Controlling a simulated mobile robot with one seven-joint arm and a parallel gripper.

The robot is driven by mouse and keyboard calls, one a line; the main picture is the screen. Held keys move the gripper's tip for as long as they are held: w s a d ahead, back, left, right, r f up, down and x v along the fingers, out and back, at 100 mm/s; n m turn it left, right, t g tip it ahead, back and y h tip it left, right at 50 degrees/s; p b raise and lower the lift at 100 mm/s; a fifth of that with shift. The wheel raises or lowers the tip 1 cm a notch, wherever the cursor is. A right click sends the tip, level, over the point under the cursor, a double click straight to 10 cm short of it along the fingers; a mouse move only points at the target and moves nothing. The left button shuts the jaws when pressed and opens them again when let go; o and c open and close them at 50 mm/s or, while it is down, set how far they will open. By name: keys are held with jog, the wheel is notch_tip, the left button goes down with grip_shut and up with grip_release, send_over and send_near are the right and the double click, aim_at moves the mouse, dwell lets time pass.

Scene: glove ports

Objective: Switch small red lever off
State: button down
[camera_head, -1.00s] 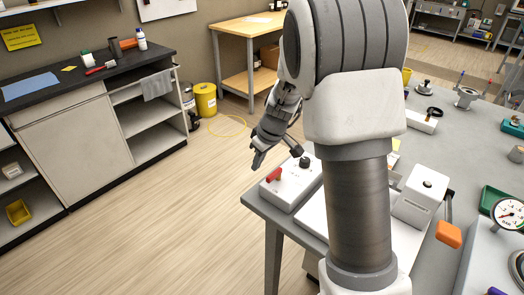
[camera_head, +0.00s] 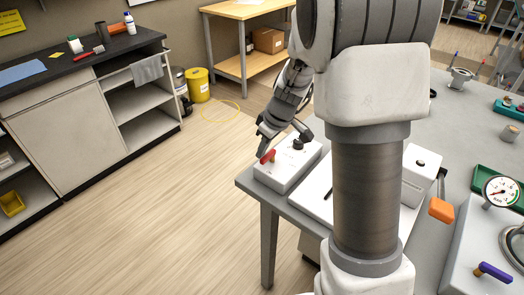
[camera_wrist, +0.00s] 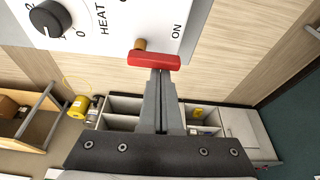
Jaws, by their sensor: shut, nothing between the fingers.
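The small red lever (camera_head: 267,157) sits on a white control box (camera_head: 288,177) at the table's near left corner. In the wrist view its red bar (camera_wrist: 154,60) stands on a brass-coloured stub beside the word ON. My gripper (camera_head: 262,150) is shut and empty, pointing down at the lever. In the wrist view its closed fingertips (camera_wrist: 161,74) meet the lower edge of the red bar; I cannot tell whether they touch. A black knob (camera_wrist: 48,18) marked HEAT is on the same box and also shows in the head view (camera_head: 297,144).
Right of the box are a white panel, partly behind my arm, and a white block (camera_head: 421,172). An orange-handled lever (camera_head: 441,210), a gauge (camera_head: 501,190) and a purple handle (camera_head: 494,272) stand farther right. Open floor (camera_head: 170,220) lies left of the table (camera_head: 268,240).

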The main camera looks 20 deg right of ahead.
aim_at(272, 171)
jog(key=shift+s+f+n+b, duration=0.15)
jog(key=shift+n+b, duration=0.55)
jog(key=shift+b, duration=0.35)
jog(key=b, duration=0.1)
jog(key=n+b, duration=0.1)
jog(key=n+g+b, duration=0.1)
jog(key=shift+s+d+f+y, duration=0.15)
jog(key=shift+s+d+y, duration=0.15)
jog(key=shift+y, duration=0.1)
jog(key=n, duration=0.1)
jog(key=n+b, duration=0.1)
jog(key=n+g+b, duration=0.1)
jog(key=shift+s+d+n, duration=0.25)
jog(key=shift+s+n, duration=0.15)
jog(key=n, duration=0.1)
jog(key=d+n+g, duration=0.1)
jog(key=n, duration=0.3)
jog(key=shift+s+d+r+g+y+p, duration=0.15)
jog(key=shift+s+r+g+y+p, duration=0.15)
jog(key=shift+r+g+p, duration=0.1)
jog(key=n, duration=0.2)
jog(key=d+n+g+p, duration=0.1)
jog(key=n, duration=0.1)
jog(key=shift+d+p, duration=0.1)
jog(key=shift+p, duration=0.3)
jog(key=shift+d+f, duration=0.1)
jog(key=shift+f, duration=0.05)
